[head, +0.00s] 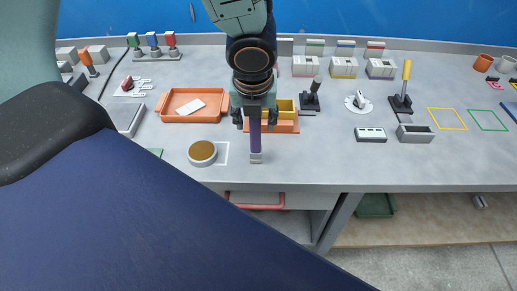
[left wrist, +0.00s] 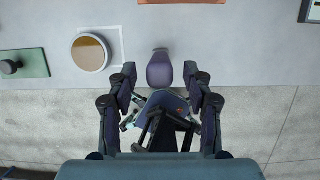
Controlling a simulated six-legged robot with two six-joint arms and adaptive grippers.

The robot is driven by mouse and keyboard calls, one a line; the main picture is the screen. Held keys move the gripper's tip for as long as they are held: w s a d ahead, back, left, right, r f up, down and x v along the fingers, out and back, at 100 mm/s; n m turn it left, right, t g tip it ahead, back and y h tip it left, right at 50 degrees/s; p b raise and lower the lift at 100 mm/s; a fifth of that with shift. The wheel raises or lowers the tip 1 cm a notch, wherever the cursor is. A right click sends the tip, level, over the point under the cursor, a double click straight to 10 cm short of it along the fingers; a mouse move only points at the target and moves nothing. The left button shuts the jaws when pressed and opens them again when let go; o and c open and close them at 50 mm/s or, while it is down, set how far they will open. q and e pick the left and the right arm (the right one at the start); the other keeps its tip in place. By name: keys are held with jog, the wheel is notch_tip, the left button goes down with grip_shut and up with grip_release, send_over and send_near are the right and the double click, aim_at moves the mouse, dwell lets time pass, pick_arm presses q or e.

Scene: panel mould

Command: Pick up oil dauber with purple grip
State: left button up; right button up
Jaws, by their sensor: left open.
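The oil dauber with the purple grip (head: 255,138) stands near the front edge of the grey bench, its pale foot low in the head view. In the left wrist view its purple grip (left wrist: 160,69) shows at the middle. My left gripper (head: 255,117) is open above the dauber, pointing down. In the left wrist view my left gripper (left wrist: 160,78) has a finger on each side of the grip, with gaps on both sides. It does not hold the dauber. My right gripper is not in view.
A round pot with a brown top (head: 202,151) stands left of the dauber. An orange tray (head: 171,117) and an orange bin with yellow inside (head: 285,126) lie behind. A white block (head: 370,135) and a grey box (head: 415,134) stand right. The bench front between is clear.

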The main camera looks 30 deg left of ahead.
aim_at(256, 139)
pick_arm(q)
jog(key=b+x, duration=0.1)
jog(key=x, duration=0.2)
jog(key=shift+w+a+f+b, duration=0.1)
jog(key=shift+w+a+b, duration=0.1)
jog(key=shift+a+b, duration=0.15)
jog(key=shift+f+b, duration=0.35)
jog(key=shift+f, duration=0.05)
jog(key=shift+w+d+f, duration=0.15)
jog(key=shift+f, duration=0.1)
jog(key=shift+w+f, duration=0.1)
jog(key=shift+w, duration=0.2)
jog(key=shift+s+a, duration=0.2)
jog(key=shift+a, duration=0.05)
jog(key=shift+c, duration=1.3)
jog(key=shift+d, duration=0.2)
jog(key=c, duration=0.3)
jog(key=shift+w+d, duration=0.1)
jog(key=shift+c, duration=1.4)
grip_shut()
